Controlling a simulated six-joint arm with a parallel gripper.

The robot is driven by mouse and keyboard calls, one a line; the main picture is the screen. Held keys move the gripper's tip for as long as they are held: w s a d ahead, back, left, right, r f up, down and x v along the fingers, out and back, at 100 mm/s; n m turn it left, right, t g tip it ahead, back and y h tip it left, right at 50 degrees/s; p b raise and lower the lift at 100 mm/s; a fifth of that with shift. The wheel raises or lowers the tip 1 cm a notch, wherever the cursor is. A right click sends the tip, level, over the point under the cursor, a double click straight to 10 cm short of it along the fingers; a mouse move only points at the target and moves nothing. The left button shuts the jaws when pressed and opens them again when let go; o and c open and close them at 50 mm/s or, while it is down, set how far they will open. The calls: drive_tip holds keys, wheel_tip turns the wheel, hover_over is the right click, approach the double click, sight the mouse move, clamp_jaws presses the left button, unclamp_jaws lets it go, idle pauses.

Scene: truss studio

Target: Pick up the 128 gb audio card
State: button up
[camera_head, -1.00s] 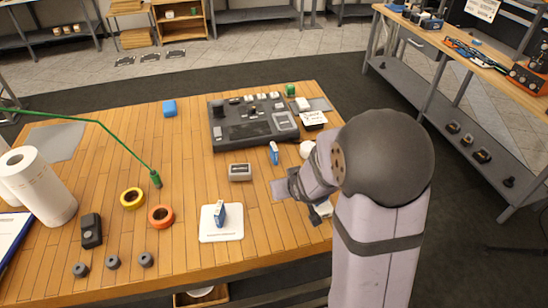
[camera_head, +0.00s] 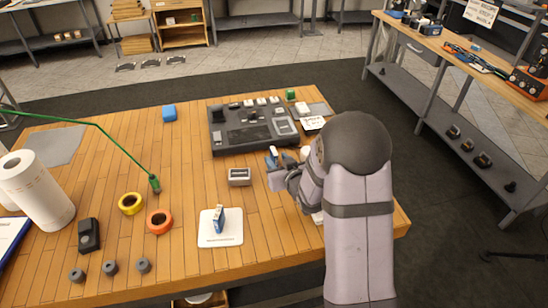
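Two small blue-and-white upright cards show; I cannot read a capacity label on either. One card (camera_head: 219,219) stands on a white square pad (camera_head: 228,239) near the table's front. The other card (camera_head: 273,152) is at the tip of my gripper (camera_head: 275,170), right of a small grey box, with only its pale top showing clearly. My gripper points left and down over the table at this card. The fingers are small and partly hidden by my wrist, so I cannot tell whether they are closed on it.
A dark console (camera_head: 250,128) lies behind my gripper. The grey box (camera_head: 239,176) is close on the left. Yellow tape (camera_head: 131,192), orange tape (camera_head: 159,214), a paper roll (camera_head: 48,190) and a green-arm lamp (camera_head: 154,184) are farther left. Bare wood lies between pad and box.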

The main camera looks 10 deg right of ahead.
sight(277, 157)
drive_tip(key=shift+w, duration=0.2)
drive_tip(key=shift+d+p+x, duration=0.15)
drive_tip(key=shift+p+x, duration=0.45)
drive_tip(key=shift+x, duration=0.35)
drive_tip(key=shift+d+p+x, duration=0.1)
drive_tip(key=shift+p+x, duration=0.45)
drive_tip(key=shift+x, duration=1.1)
clamp_jaws()
